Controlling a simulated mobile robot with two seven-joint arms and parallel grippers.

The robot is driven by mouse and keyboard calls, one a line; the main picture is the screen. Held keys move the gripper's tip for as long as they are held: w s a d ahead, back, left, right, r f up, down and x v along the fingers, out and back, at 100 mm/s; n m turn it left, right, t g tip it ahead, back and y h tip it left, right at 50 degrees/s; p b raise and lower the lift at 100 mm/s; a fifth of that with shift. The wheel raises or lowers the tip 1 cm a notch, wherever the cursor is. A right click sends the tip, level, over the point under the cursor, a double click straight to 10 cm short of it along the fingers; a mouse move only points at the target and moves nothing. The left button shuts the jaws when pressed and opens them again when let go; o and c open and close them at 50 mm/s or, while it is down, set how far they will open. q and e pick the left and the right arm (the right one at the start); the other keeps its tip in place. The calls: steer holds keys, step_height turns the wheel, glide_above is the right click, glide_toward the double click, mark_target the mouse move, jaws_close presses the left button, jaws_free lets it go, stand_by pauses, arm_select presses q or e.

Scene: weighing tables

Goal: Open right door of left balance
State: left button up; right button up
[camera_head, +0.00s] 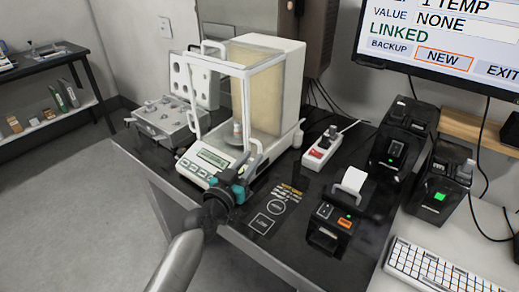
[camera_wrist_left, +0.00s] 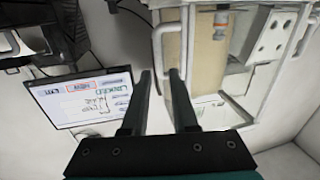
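The left balance (camera_head: 265,85) is a white weighing unit with a framed draft shield and a display in its front base, standing on the black table. A small container (camera_head: 237,128) is inside its chamber. My left gripper (camera_head: 245,165) is at the front right corner of the balance, by the right door's white handle (camera_head: 256,146). In the left wrist view its two dark fingers (camera_wrist_left: 162,73) are apart, and the white handle bar (camera_wrist_left: 157,60) shows between them. I cannot tell whether they touch it. Whether the door has moved is unclear. My right gripper is not in view.
A power strip (camera_head: 322,145) and a small printer (camera_head: 332,222) stand right of the balance. A monitor (camera_head: 445,45) hangs at the upper right, and a keyboard (camera_head: 440,268) lies at the lower right.

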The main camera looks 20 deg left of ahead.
mark_target(259, 150)
arm_select(q)
steer(key=shift+w+d+b, duration=0.2)
steer(key=shift+w, duration=1.15)
steer(key=shift+w+d+b, duration=0.2)
steer(key=shift+w, duration=1.15)
steer(key=shift+c, duration=0.2)
jaws_close()
